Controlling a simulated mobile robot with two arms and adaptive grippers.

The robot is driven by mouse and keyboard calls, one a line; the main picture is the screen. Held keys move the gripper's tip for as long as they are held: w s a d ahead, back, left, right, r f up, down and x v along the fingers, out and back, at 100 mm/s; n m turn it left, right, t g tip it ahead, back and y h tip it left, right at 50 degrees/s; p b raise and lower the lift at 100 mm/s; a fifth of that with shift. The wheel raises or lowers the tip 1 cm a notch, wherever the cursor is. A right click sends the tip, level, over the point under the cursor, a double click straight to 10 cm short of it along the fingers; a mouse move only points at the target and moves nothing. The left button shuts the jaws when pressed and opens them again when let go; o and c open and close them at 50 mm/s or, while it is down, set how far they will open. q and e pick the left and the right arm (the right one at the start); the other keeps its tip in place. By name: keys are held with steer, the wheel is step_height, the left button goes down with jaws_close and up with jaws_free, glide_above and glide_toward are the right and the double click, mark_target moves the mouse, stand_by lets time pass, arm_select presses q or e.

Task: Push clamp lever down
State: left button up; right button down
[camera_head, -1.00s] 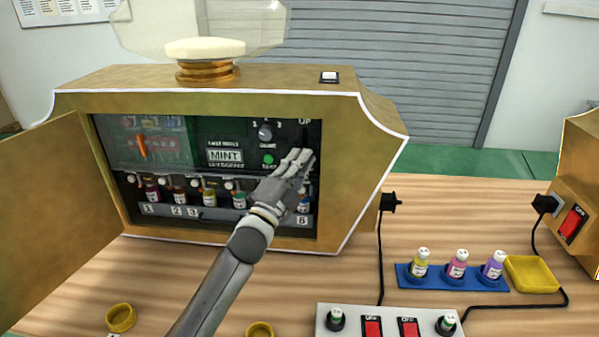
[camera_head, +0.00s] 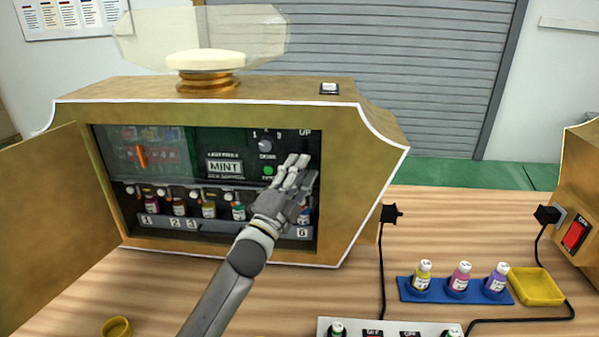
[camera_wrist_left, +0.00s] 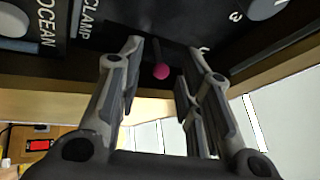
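The gold vending machine (camera_head: 350,190) stands open, its dark inside panel showing. The clamp lever shows in the left wrist view as a pink ball knob (camera_wrist_left: 161,71) near a "CLAMP" label (camera_wrist_left: 88,18). My left gripper (camera_head: 296,163) reaches into the right part of the opening, below the "UP" marking. In the wrist view the fingers of the left gripper (camera_wrist_left: 165,50) are spread apart, with the knob seen between them; I cannot tell whether they touch it. The gripper hides the lever in the head view. My right gripper is not in view.
Numbered bottles stand low inside the machine, and the open door (camera_head: 60,200) is at the left. A blue rack (camera_head: 440,292) with three bottles, a yellow tray (camera_head: 537,287), a switch board (camera_head: 392,328) and cables lie at the right. A yellow ring (camera_head: 117,327) lies in front.

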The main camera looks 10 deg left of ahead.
arm_select(q)
steer(key=shift+f, duration=0.1)
steer(key=v, duration=1.2)
steer(key=shift+c, duration=0.2)
